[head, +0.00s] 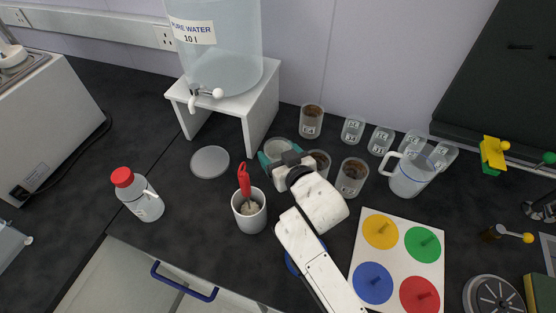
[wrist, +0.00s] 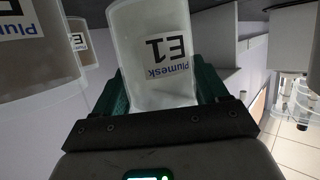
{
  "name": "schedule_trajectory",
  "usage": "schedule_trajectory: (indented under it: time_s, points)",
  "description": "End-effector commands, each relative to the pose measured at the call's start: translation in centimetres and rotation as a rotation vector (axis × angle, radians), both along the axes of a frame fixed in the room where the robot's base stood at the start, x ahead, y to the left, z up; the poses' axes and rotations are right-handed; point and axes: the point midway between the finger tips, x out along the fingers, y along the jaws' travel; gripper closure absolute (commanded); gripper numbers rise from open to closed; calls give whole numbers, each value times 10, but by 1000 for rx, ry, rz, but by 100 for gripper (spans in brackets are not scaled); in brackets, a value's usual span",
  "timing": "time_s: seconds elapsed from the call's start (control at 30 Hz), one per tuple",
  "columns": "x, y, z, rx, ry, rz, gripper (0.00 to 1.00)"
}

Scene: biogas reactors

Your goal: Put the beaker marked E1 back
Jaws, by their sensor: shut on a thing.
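The beaker marked E1 (wrist: 160,60) is a frosted, translucent cup with its label upside down in the wrist view. My gripper (wrist: 158,88) has green jaws on both sides of this beaker and is shut on it. In the head view, my gripper (head: 276,160) holds the beaker (head: 278,149) in front of the white stand's right leg. I cannot tell whether the beaker touches the counter. Its lower part is hidden behind my gripper in the head view.
Beakers with brown contents (head: 351,177) stand just right of my gripper. Several clear beakers (head: 380,140) stand behind, beside a jug (head: 409,176). A white stand (head: 262,100) bears the water tank (head: 220,50). A round lid (head: 210,162) and a cup with a red-handled tool (head: 249,212) are left.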

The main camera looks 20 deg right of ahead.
Motion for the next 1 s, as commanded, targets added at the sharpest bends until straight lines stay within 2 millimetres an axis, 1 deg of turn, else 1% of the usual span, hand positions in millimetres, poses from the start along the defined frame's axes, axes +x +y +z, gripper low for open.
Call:
schedule_trajectory:
  time_s: [0.1,0.2,0.3,0.6,0.73,0.77,0.87,1.0]
  points:
    - [7,-1,-9,1,2,-1,64]
    - [5,-1,-24,-1,5,-1,64]
    - [5,0,-34,0,2,0,64]
    - [5,0,-37,0,0,1,64]
    - [5,0,-42,0,0,1,64]
    - [5,0,-41,0,1,0,25]
    - [5,0,-40,0,1,0,16]
    - [5,0,-40,0,1,0,16]
